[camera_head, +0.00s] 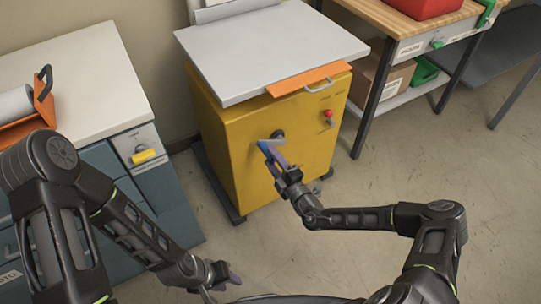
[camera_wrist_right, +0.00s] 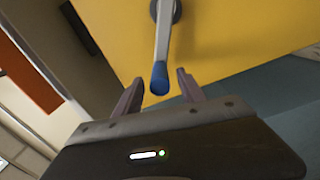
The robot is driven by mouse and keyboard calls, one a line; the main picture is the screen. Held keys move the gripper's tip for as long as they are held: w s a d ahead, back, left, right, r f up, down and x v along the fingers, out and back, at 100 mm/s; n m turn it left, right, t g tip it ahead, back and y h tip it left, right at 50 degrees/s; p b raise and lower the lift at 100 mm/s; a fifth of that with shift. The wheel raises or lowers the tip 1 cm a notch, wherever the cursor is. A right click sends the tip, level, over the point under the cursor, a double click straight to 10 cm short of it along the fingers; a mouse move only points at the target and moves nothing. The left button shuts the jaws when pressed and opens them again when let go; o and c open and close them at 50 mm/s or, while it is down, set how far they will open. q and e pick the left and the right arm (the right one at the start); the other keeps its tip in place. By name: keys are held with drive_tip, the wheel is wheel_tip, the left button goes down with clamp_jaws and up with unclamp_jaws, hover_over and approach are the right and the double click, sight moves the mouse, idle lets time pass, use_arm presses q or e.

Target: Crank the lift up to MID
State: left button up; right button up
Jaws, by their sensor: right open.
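The lift is a yellow cabinet (camera_head: 245,150) with a grey top plate (camera_head: 270,48) and an orange strip with a handle under the plate's front edge. A crank with a grey arm and blue grip (camera_head: 264,147) sticks out from a dark hub (camera_head: 277,134) on its front. My right gripper (camera_head: 274,160) is at the crank. In the right wrist view, the blue grip (camera_wrist_right: 159,78) lies between the open fingers of the right gripper (camera_wrist_right: 158,92), apart from both. My left gripper (camera_head: 232,279) is low at the front, away from the lift; its jaw state is unclear. No MID mark is readable.
A red knob (camera_head: 328,113) sits on the cabinet's front, right of the crank. A workbench (camera_head: 405,22) with a red bin (camera_head: 425,5) stands at right. A blue-grey cabinet with a white top (camera_head: 80,75) stands at left. The floor at right is clear.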

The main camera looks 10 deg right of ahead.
drive_tip(key=v, duration=0.6)
drive_tip(key=shift+a, duration=0.1)
idle(0.3)
